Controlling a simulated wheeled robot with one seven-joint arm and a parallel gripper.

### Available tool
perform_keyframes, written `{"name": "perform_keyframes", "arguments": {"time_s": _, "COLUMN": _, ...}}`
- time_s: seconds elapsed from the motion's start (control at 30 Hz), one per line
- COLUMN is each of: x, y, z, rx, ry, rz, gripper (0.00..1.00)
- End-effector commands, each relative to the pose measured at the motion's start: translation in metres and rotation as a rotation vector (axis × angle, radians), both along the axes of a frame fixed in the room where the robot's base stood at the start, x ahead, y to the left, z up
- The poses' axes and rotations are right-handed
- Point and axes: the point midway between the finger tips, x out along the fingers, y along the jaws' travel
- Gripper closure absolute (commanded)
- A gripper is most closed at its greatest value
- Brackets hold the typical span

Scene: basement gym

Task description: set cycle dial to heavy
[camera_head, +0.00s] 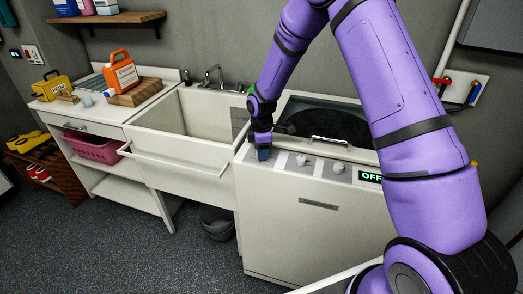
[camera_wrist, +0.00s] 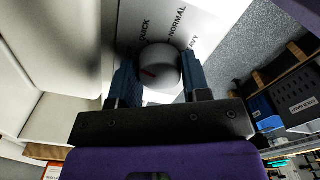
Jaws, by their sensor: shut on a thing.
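The cycle dial (camera_wrist: 163,62) is a round pale knob with a short red mark on its lower left side in the wrist view. Labels QUICK, NORMAL and one partly hidden, ending in "AVY", are printed on the panel (camera_wrist: 205,22) beyond it. The red mark is not at the "AVY" label. My gripper (camera_wrist: 160,76) has its blue fingers on both sides of the dial, shut on it. In the head view my gripper (camera_head: 263,153) points down at the left end of the washer's (camera_head: 290,225) control panel, and the dial is hidden there.
Two more knobs (camera_head: 302,160) (camera_head: 338,168) and a green OFF display (camera_head: 370,177) sit right of my gripper. The washer's dark lid (camera_head: 325,122) is behind. A sink (camera_head: 195,120) stands left, with a grey bin (camera_head: 217,222) below.

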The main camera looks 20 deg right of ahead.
Motion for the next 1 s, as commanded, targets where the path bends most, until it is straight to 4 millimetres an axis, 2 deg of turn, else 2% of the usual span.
{"name": "perform_keyframes", "arguments": {"time_s": 1.0, "x": 0.0005, "y": 0.0001, "z": 0.0005, "rx": 0.000, "ry": -0.002, "rz": -0.967, "gripper": 0.80}}
